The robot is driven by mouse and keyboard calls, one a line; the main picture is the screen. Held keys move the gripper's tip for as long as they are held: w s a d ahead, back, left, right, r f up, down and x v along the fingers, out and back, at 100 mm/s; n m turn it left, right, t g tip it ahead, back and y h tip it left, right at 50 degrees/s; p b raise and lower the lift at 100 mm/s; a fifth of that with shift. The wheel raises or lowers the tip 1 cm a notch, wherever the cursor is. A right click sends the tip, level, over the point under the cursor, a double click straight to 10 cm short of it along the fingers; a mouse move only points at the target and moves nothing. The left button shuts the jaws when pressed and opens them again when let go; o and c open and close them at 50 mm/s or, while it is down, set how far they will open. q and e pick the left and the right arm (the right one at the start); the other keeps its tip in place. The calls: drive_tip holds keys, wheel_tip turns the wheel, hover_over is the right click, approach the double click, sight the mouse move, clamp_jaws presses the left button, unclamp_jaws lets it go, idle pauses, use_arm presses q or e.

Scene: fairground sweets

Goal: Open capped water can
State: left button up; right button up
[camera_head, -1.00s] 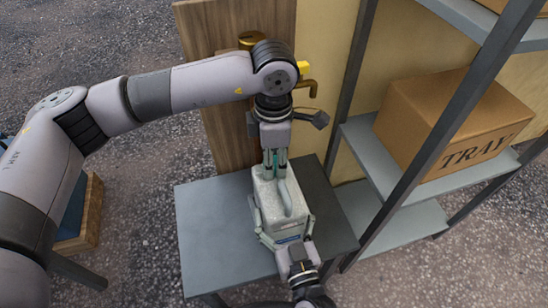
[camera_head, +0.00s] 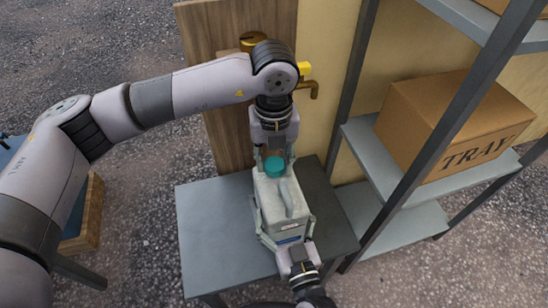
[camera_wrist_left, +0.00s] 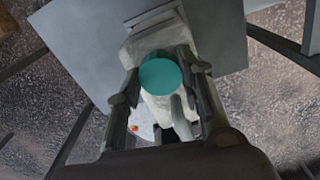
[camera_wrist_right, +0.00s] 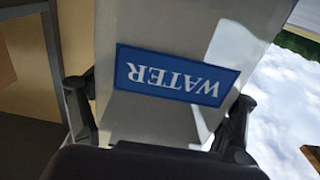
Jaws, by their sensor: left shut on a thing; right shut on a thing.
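A pale grey-green water can (camera_head: 275,205) with a moulded handle stands on a grey table. Its blue WATER label (camera_wrist_right: 175,76) shows upside down in the right wrist view. My right gripper (camera_head: 283,236) is shut around the can's body from the near side, one finger on each flank. My left gripper (camera_head: 274,164) points down over the can's far end and is shut on the round teal cap (camera_head: 274,166). The cap (camera_wrist_left: 160,75) also shows between the fingers in the left wrist view. I cannot tell whether the cap still touches the neck, which is hidden beneath it.
The grey table (camera_head: 215,235) has bare room left of the can. A wooden board with a brass fitting (camera_head: 252,40) stands behind it. A metal shelf with a cardboard TRAY box (camera_head: 450,125) is close on the right. A wooden crate (camera_head: 86,215) lies at left.

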sight(273, 163)
use_arm(q)
drive_tip(key=shift+s+d+r, duration=0.15)
drive_tip(key=shift+r, duration=0.05)
use_arm(e)
drive_tip(key=shift+w+r, duration=0.15)
use_arm(q)
drive_tip(key=shift+r, duration=0.95)
drive_tip(key=shift+r, duration=2)
use_arm(e)
drive_tip(key=o, duration=1.9)
use_arm(q)
drive_tip(key=shift+w+a+f, duration=0.1)
drive_tip(key=shift+w+a, duration=0.1)
drive_tip(key=shift+w, duration=0.1)
use_arm(e)
drive_tip(key=o, duration=0.5)
drive_tip(key=shift+c, duration=0.2)
